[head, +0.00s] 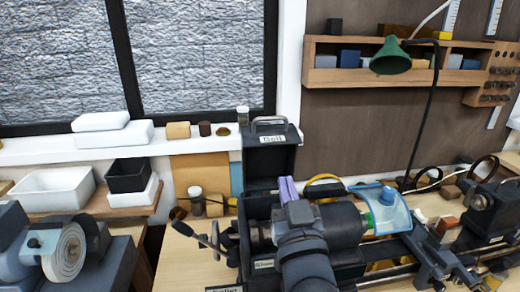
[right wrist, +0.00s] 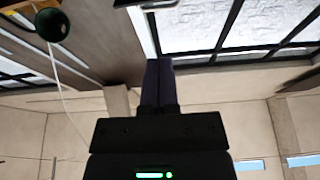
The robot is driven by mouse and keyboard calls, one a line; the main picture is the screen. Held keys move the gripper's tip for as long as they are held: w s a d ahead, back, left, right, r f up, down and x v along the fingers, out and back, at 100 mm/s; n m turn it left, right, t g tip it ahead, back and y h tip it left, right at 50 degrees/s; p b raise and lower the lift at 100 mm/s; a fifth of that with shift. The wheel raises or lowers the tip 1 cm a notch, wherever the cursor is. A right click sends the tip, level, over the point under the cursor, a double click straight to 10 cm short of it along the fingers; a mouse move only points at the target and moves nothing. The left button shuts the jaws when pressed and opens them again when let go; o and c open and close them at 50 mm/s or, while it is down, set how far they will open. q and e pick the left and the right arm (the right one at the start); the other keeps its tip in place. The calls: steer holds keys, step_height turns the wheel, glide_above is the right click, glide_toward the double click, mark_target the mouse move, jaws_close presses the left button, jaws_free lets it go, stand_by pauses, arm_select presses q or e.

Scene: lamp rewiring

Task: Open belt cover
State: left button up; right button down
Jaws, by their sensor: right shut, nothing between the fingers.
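The belt cover (head: 270,158) is a dark panel with a grey handle on top and a white "Belt" label. In the head view it stands upright at the back of the dark machine housing (head: 258,212), so it looks open. My right gripper (head: 287,188) has purple fingers, shut and empty, just in front of the cover's lower right part. I cannot tell whether they touch it. The shut fingers also show in the right wrist view (right wrist: 158,82). My right arm hides part of the housing. My left gripper is not in view.
A clear blue shield (head: 386,212) is right of my arm. A green lamp (head: 390,58) hangs above on a dark stem. A bench grinder (head: 65,250) stands at the left. Small jars (head: 196,200) and blocks lie left of the cover. A window is behind.

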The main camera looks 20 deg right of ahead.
steer(key=w+r+p, duration=0.1)
steer(key=w+r, duration=0.1)
steer(key=w, duration=0.1)
steer(key=p, duration=0.2)
glide_toward(268, 130)
steer(key=w+r, duration=0.2)
steer(key=w+d+r, duration=0.1)
steer(key=w+r, duration=0.1)
steer(key=r, duration=0.1)
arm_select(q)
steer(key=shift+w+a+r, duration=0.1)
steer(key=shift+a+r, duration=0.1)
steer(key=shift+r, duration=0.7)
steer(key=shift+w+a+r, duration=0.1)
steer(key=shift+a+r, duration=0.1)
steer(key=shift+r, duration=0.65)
arm_select(e)
steer(key=shift+w+d+r, duration=0.15)
steer(key=shift+w, duration=0.45)
arm_select(q)
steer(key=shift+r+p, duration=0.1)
steer(key=shift+p, duration=0.2)
arm_select(e)
steer(key=shift+r, duration=0.1)
